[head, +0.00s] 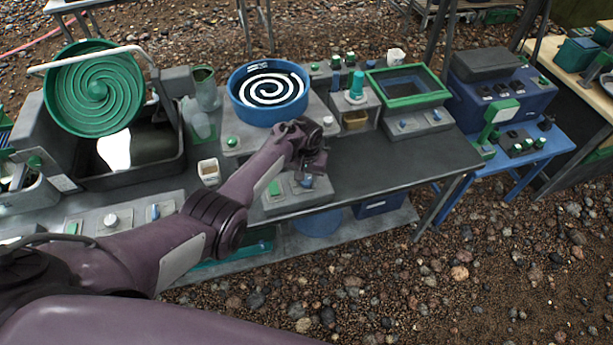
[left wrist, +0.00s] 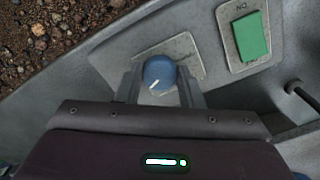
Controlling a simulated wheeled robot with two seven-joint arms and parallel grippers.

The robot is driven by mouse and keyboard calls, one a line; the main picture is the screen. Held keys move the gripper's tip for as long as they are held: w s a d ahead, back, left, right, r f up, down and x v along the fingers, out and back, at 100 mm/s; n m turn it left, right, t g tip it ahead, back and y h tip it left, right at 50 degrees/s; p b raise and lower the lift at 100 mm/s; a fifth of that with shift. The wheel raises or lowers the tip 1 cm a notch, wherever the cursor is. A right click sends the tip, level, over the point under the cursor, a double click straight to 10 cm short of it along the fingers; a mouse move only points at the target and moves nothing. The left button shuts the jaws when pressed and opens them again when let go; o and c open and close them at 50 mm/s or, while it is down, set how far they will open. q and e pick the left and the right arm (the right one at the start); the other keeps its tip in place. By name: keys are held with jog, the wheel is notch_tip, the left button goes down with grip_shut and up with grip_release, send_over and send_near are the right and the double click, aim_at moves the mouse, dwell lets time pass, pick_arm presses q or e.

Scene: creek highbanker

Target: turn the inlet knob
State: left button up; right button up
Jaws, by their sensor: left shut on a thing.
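The blue knob (left wrist: 160,72), with a white pointer line, sits on a light grey plate (left wrist: 185,48) in the left wrist view. The pointer slants toward the lower left in that view. My left gripper (left wrist: 162,82) is shut on the knob, one finger on each side of it. In the head view my left gripper (head: 312,168) reaches down over the front edge of the bench, and a bit of the blue knob (head: 307,182) shows below it. The knob's label is too small or hidden to read. My right gripper is not in view.
A green button (left wrist: 250,36) lies beside the knob; it also shows in the head view (head: 274,187). A blue bowl with a white spiral (head: 268,94) stands behind the gripper. A green spiral wheel (head: 94,88) is at left. The dark bench top (head: 400,158) to the right is clear.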

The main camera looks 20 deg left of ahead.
aim_at(306, 180)
pick_arm(q)
jog(key=shift+m, duration=1.4)
jog(key=o, duration=1)
jog(key=shift+r, duration=0.35)
notch_tip(306, 180, up, 7)
jog(key=shift+p, duration=0.7)
